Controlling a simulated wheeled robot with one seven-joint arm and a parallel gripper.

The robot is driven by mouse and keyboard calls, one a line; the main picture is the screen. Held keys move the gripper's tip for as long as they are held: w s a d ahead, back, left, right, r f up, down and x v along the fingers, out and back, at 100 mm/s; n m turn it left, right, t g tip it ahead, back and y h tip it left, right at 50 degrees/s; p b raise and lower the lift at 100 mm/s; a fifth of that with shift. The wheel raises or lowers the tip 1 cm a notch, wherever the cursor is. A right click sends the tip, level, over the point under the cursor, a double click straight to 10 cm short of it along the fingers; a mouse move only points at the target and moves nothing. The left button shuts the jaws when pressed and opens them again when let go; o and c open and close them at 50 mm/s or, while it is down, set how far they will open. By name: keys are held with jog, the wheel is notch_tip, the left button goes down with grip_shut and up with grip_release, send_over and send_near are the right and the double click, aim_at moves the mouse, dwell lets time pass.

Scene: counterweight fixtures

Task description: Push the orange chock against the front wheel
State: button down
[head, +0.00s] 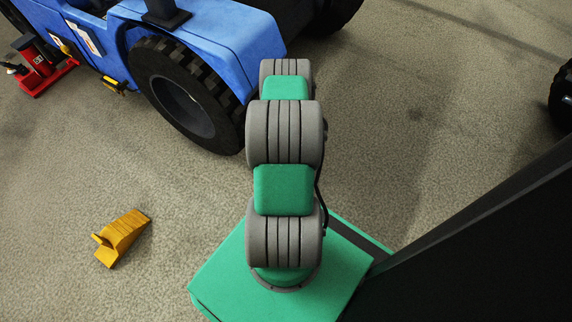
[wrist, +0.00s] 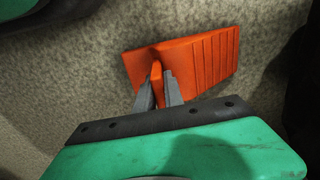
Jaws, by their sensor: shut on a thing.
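The orange chock (wrist: 200,62), a ribbed wedge with an upright fin, lies on the floor in the wrist view. My gripper (wrist: 161,84) is shut on its fin, one grey finger on each side. In the head view my arm hides both the gripper and the orange chock. A large black wheel (head: 186,104) of the blue vehicle stands at upper left of my arm in the head view. I cannot tell from these views how far the chock is from it.
A yellow chock (head: 124,237) lies on the floor at lower left. A red jack (head: 40,66) stands by the blue vehicle (head: 228,32). Dark shapes lie at the wrist view's right edge and top left.

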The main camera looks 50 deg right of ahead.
jog(key=shift+f+b, duration=0.35)
jog(key=shift+b, duration=0.05)
dwell(0.4)
jog(key=c, duration=1.4)
grip_release()
jog(key=shift+o, duration=0.2)
